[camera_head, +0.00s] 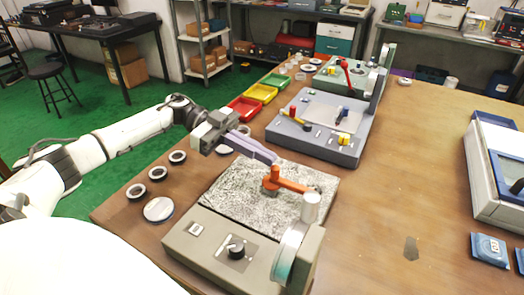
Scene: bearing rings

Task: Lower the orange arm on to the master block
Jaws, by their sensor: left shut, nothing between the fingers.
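The orange arm (292,186) is on a grey machine (210,244) with a speckled plate (233,203). Its hub stands on the plate, and the arm reaches right toward a pale cylinder (311,208). My left gripper (274,160) is shut and empty, with its fingertips just above and behind the orange hub. I cannot tell whether they touch it. I cannot pick out the master block for certain; the pale cylinder and the arm's end hide what is beneath them. My right gripper is not in view.
Dark rings (158,173) and a pale disc (159,209) lie left of the machine. A second grey machine (320,125) stands behind it, beside red, yellow and green trays (262,92). The table (420,170) is mostly clear to the right.

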